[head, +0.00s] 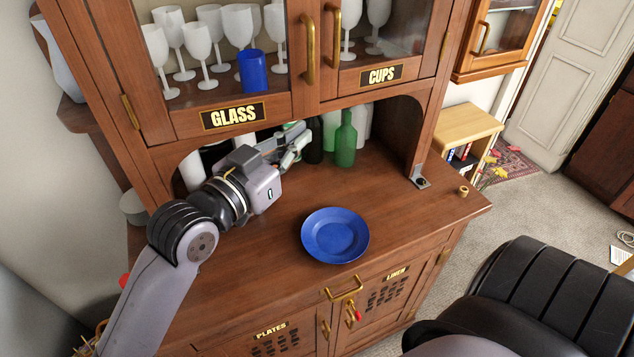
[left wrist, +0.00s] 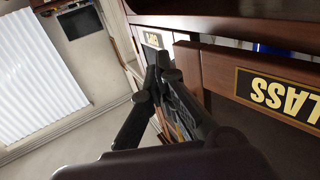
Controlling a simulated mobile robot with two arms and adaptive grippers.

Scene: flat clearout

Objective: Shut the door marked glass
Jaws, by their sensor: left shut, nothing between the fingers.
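The door marked glass (head: 190,122) is the upper left door of a brown wooden hutch. It has a glass pane, a brass handle (head: 307,50) and a black GLASS label (head: 233,115). It looks shut or nearly shut; I cannot tell whether it is fully flush. In the left wrist view its label (left wrist: 275,95) shows upside down at the right. My left gripper (head: 298,143) is shut and empty, just below the door's lower edge, in front of the open niche. Its fingers (left wrist: 165,72) also show in the left wrist view. My right gripper is out of view.
The CUPS door (head: 362,82) is beside it on the right. White goblets and a blue cup (head: 252,71) stand behind the glass. A green bottle (head: 346,138) stands in the niche, and a blue plate (head: 335,235) lies on the counter. The counter's right part is mostly clear.

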